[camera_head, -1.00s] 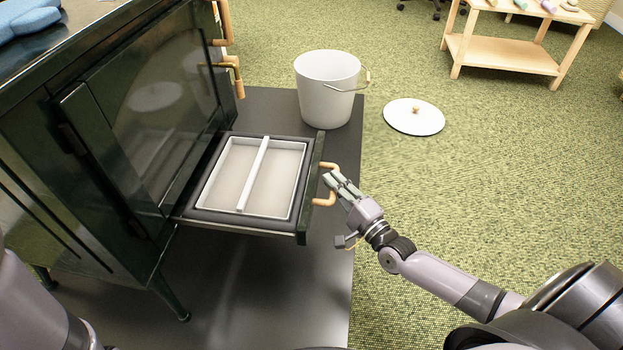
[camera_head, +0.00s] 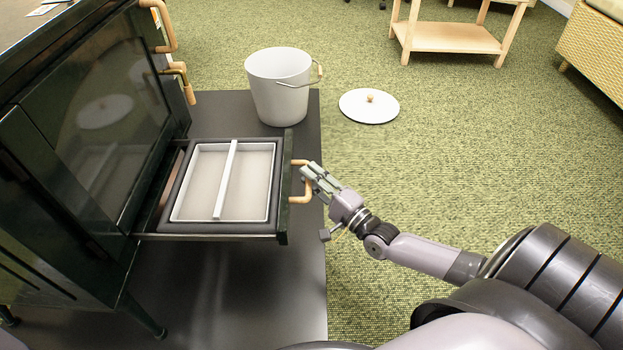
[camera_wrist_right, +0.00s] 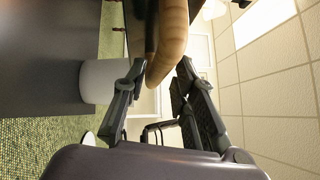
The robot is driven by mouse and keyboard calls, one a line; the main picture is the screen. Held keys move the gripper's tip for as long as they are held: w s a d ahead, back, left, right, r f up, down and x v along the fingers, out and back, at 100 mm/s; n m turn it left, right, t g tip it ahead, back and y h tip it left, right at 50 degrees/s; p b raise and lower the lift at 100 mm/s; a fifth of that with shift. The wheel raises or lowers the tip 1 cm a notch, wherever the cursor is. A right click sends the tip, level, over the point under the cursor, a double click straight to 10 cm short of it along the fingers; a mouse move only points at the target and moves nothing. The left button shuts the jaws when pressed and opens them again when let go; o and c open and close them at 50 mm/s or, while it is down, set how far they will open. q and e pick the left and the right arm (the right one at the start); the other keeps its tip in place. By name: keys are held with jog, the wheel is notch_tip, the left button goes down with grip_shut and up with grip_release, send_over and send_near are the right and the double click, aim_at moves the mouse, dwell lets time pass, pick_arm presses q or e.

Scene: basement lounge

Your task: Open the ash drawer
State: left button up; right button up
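The ash drawer (camera_head: 284,215) sticks well out of the dark stove (camera_head: 60,215), and its light rectangular tray with a central bar (camera_head: 224,180) shows inside. Its wooden handle (camera_head: 299,199) is on the front face, to the right in the head view. My right gripper (camera_head: 309,178) is at this handle. My left gripper is not in view.
A white bucket (camera_head: 279,92) stands on the dark floor plate (camera_head: 235,290) behind the drawer. A white lid (camera_head: 369,107) lies on the green carpet. A wooden table (camera_head: 452,38) is at the back. Carpet right of the drawer is open.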

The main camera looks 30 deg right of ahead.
jog(key=shift+o, duration=0.5)
jog(key=shift+a, duration=0.2)
jog(key=v, duration=1.2)
jog(key=shift+d+r, duration=0.1)
jog(key=shift+d, duration=0.05)
